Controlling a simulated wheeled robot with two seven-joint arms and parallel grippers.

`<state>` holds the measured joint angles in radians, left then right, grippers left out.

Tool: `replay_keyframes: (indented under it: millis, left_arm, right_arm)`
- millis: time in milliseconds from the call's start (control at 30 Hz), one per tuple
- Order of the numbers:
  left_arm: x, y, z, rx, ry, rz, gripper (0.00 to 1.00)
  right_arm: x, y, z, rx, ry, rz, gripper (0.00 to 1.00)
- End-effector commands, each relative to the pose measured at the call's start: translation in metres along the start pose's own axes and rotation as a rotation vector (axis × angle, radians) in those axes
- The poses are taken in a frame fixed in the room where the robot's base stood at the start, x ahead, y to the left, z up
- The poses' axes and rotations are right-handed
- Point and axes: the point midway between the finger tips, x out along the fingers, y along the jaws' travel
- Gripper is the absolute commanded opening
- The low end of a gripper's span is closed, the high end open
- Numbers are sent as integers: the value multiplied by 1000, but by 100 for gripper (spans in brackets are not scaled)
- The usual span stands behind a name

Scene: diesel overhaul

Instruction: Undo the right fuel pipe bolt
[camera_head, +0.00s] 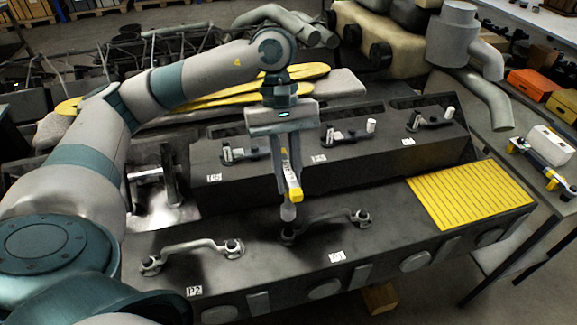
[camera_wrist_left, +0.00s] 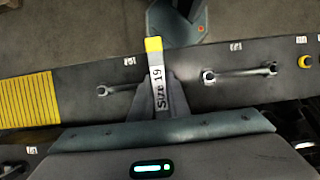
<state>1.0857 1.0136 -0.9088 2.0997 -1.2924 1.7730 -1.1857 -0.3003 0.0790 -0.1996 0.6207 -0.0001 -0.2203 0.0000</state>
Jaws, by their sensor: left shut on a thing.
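My left gripper (camera_head: 287,172) is shut on a wrench (camera_head: 294,192) with a yellow end; it also shows in the left wrist view (camera_wrist_left: 154,46), where its label reads "Size 19". The wrench's grey lower end (camera_head: 288,212) points down, just above or at the left end of the fuel pipe (camera_head: 325,220) by the P1 label. I cannot tell whether it touches. This pipe's right bolt (camera_head: 362,217) is uncovered. A second fuel pipe (camera_head: 190,246) by the P2 label lies to the left, with a bolt at each end. My right gripper is not in view.
A raised dark block (camera_head: 330,165) behind carries several small fittings. A yellow ribbed plate (camera_head: 470,196) lies on the engine's right end. A side table at right holds an orange box (camera_head: 530,84) and a teal and yellow item (camera_head: 541,163).

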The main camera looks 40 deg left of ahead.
Motion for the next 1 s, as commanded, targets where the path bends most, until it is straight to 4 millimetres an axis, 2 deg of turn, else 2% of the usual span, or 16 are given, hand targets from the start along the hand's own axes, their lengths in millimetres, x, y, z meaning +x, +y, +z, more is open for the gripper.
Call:
replay_keyframes:
  millis: [67,133,533,633,700,800,1000]
  left_arm:
    - [-1,0,0,53,-1,-21,0]
    - [8,1,-3,99,0,-39,0]
    - [19,2,-8,395,1,-157,0]
    - [18,1,-8,507,2,-206,0]
    - [30,0,-13,495,1,-200,0]
    - [37,0,-16,494,1,-200,0]
    - [44,0,-19,492,0,-199,0]
  right_arm:
    - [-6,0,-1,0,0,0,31]
    - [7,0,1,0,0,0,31]
    - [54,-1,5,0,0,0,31]
    - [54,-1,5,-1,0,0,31]
    - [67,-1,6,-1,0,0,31]
    - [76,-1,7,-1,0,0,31]
    - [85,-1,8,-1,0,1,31]
